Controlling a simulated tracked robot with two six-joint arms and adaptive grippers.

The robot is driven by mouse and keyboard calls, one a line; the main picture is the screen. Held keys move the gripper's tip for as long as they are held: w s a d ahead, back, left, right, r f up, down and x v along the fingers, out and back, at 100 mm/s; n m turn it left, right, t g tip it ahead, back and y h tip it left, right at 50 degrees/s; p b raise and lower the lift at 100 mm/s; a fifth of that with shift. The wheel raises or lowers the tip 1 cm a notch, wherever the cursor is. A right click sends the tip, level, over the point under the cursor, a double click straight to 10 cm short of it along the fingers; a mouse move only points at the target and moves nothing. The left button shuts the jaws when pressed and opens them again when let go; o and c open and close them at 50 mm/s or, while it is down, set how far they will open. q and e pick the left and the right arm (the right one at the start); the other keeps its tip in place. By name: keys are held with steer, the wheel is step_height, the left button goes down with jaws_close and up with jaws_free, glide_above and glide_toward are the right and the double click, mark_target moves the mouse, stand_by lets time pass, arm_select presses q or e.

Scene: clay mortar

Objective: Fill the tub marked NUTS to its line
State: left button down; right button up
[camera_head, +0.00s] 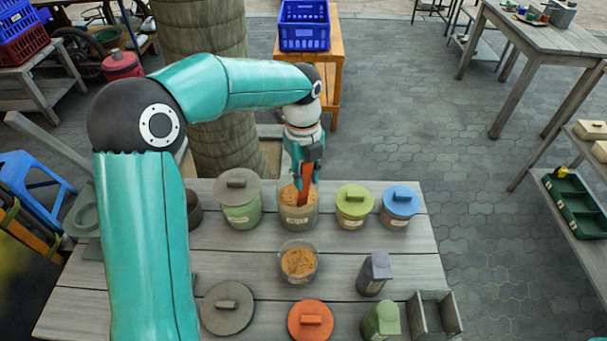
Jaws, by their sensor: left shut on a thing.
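My left gripper (304,165) is shut on an orange-red scoop (305,188), pointing down. The scoop's lower end is inside an open clear tub (297,217) in the back row, which holds brown stuff (288,195). The scoop's tip is partly hidden, and I cannot tell whether it carries a load. A smaller open clear tub (299,275) stands in front of it and holds orange-brown stuff (298,261). Labels are too small to read, so I cannot tell which tub is marked NUTS. No fill line is clear. My right gripper is not in view.
Lidded tubs in green-grey (241,212), lime (354,206) and blue (399,207) flank the back tub. A grey lid (227,309) and an orange lid (311,322) lie in front. Grey (374,274) and green (382,321) containers and an open box (434,313) stand right.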

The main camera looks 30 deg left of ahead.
mark_target(306, 163)
arm_select(q)
step_height(306, 163, up, 10)
steer(key=p, duration=0.9)
steer(key=shift+r, duration=0.1)
steer(key=shift+f, duration=0.2)
